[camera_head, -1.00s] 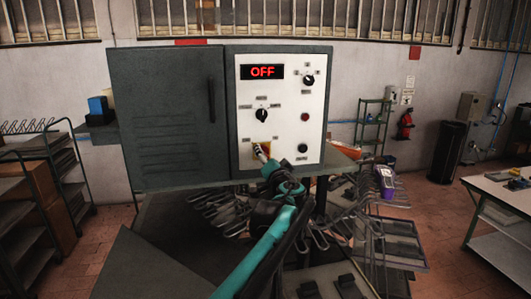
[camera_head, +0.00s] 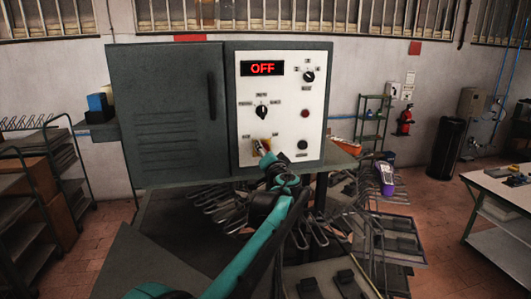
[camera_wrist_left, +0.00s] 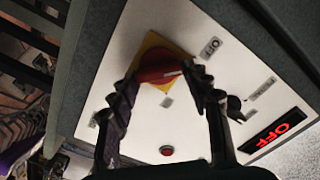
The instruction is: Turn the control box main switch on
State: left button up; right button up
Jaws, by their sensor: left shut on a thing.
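The control box (camera_head: 165,115) has a white panel (camera_head: 284,125) whose red display (camera_head: 263,68) reads OFF. The main switch is a red knob (camera_wrist_left: 160,66) on a yellow plate (camera_wrist_left: 153,46), low on the panel's left side. My left gripper (camera_head: 261,147) reaches the switch from below and covers most of it in the head view. In the left wrist view, the fingertips of my left gripper (camera_wrist_left: 163,79) are shut on the red knob, one on each side. My right gripper is not in view.
A black selector (camera_head: 262,111) sits above the switch, with another dial (camera_head: 308,76) at upper right. A red button (camera_head: 304,114) and a black knob (camera_head: 302,145) are to the right. Wire racks and hooks (camera_head: 310,228) stand below the box.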

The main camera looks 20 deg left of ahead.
pick_arm(q)
jog(key=shift+m, duration=0.3)
jog(key=m+b, duration=0.1)
jog(key=m, duration=0.4)
jog(key=m+b, duration=0.1)
jog(key=m, duration=0.5)
jog(key=m+b, duration=0.1)
jog(key=m, duration=0.5)
jog(key=shift+f, duration=0.35)
jog(key=o, duration=1.2)
jog(key=shift+c, duration=0.2)
jog(key=v, duration=1.2)
